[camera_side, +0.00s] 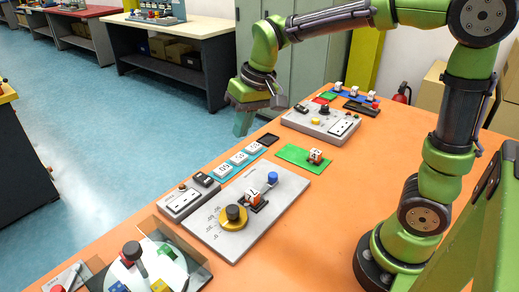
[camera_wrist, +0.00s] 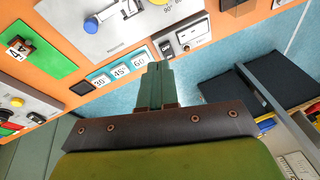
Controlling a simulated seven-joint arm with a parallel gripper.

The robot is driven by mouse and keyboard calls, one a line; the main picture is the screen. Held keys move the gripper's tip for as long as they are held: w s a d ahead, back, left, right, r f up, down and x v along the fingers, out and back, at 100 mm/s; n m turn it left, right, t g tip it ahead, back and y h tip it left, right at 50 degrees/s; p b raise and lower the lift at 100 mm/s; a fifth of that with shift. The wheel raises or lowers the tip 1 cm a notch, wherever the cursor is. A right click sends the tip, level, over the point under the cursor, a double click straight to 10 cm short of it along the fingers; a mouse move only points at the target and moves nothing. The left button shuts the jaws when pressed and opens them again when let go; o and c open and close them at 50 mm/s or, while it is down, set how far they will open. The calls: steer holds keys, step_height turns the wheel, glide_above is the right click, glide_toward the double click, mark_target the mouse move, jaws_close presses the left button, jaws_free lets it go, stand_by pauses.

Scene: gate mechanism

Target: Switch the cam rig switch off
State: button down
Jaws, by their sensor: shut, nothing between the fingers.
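The cam rig (camera_side: 284,190) is a grey plate with a yellow disc (camera_side: 233,218) topped by a black knob, an orange-and-white block, and a blue knob (camera_side: 272,178). Its plate and blue knob also show at the top of the wrist view (camera_wrist: 91,25). A small grey box (camera_side: 185,203) with a white switch panel and a dark part stands beside the plate; the wrist view shows it too (camera_wrist: 184,40). I cannot read the switch's position or confirm it is the rig's. My gripper (camera_side: 241,124) is shut and empty, in the air beyond the table edge, apart from the box.
A green mat (camera_side: 292,155) carries a white-and-orange block. Another grey control panel (camera_side: 322,124) stands farther back. Orange tabletop is clear at right.

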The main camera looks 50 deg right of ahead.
steer(key=w+a+f+n+g, duration=0.1)
steer(key=w+f, duration=0.1)
steer(key=w, duration=0.5)
steer(key=w+a+f+n+g+h, duration=0.1)
steer(key=w+f+g, duration=0.1)
steer(key=w, duration=0.6)
steer(key=shift+a+n+h, duration=0.15)
steer(key=shift+n+h, duration=0.15)
glide_toward(199, 175)
step_height(199, 175, down, 7)
steer(key=shift+r, duration=0.1)
steer(key=shift+f, duration=0.3)
